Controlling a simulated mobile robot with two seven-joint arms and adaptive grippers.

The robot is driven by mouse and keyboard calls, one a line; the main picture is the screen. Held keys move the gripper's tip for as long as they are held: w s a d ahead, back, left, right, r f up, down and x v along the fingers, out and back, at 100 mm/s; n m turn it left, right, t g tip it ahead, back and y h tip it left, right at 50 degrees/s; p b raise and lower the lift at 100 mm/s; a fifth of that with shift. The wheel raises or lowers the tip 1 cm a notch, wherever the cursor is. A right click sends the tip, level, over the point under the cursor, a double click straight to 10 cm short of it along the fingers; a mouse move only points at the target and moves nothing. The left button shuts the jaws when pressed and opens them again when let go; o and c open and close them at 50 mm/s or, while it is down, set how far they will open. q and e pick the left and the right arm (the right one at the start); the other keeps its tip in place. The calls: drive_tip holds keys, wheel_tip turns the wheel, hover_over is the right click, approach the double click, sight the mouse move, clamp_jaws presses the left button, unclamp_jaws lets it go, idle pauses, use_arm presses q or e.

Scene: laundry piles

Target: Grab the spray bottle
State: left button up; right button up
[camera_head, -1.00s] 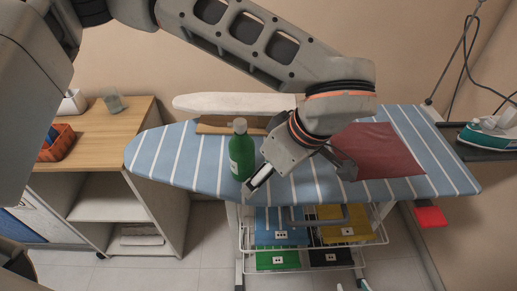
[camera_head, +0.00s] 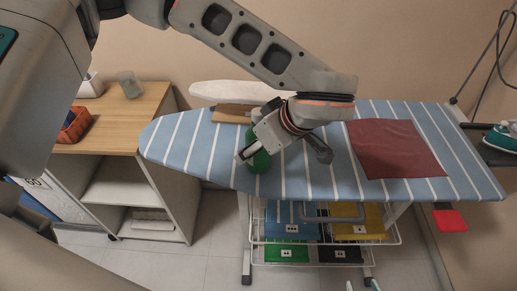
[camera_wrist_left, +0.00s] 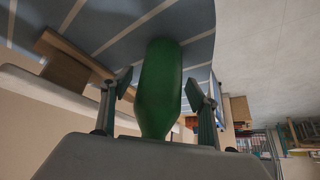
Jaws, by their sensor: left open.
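The spray bottle (camera_head: 258,161) is green and stands on the blue striped ironing board (camera_head: 205,160). In the head view it is partly covered by my left gripper (camera_head: 254,152), whose arm comes in from the upper left. In the left wrist view the bottle (camera_wrist_left: 160,90) lies between the two open fingers of my left gripper (camera_wrist_left: 163,92). Gaps show on both sides, so the fingers are around it without visibly pressing on it. The bottle's top is hidden in the head view. I cannot make out my right gripper in either view.
A red cloth (camera_head: 395,150) lies flat on the board's right part, and a brown item (camera_head: 232,113) lies at its back edge. An iron (camera_head: 503,137) rests at the far right. A wooden shelf unit (camera_head: 120,115) stands left. A wire rack (camera_head: 398,232) is under the board.

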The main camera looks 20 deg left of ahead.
use_arm(q)
drive_tip(key=c, duration=1.3)
drive_tip(key=shift+o, duration=0.2)
drive_tip(key=shift+r, duration=0.15)
